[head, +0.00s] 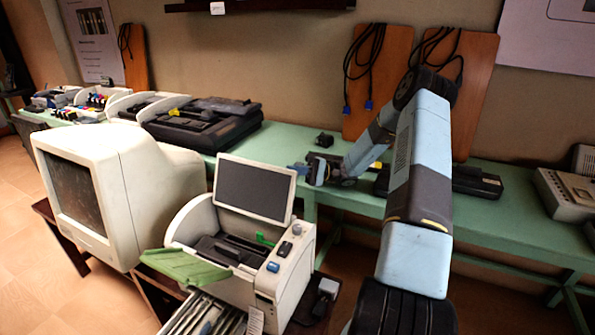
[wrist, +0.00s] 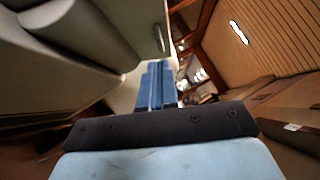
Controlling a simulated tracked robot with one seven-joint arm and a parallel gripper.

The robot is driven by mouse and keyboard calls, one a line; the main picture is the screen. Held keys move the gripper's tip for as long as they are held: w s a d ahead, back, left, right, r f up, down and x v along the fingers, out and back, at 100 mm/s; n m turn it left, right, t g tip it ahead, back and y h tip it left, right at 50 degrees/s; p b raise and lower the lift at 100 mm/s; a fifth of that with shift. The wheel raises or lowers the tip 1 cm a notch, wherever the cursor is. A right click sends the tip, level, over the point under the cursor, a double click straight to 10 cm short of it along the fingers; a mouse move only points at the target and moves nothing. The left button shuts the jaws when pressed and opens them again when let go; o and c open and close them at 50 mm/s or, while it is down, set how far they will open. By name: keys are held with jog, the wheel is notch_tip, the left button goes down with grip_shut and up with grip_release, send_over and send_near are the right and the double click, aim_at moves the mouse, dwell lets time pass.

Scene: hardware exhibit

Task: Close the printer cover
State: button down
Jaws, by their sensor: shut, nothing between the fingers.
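The cream printer (head: 262,287) stands at the lower middle of the head view. Its cover (head: 252,191), a dark panel in a cream frame, is raised and tilted up, with the dark inside of the printer showing below it. My gripper (head: 297,169) is at the upper right corner of the cover, with its blue fingers pointing left; I cannot tell whether they touch it. In the wrist view the blue fingers (wrist: 157,85) are together and empty. A pale surface (wrist: 90,45) fills the upper left of that view, close to the fingers; I cannot tell which part it is.
A cream monitor (head: 125,190) stands just left of the printer. A green bench (head: 330,190) along the wall behind carries a black machine (head: 205,125) and other devices. Wooden boards with cables (head: 378,80) lean on the wall behind my arm. A green flap (head: 187,266) sticks out at the printer's left.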

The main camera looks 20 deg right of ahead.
jog(key=x, duration=0.6)
jog(key=shift+a, duration=0.2)
jog(key=shift+r, duration=0.2)
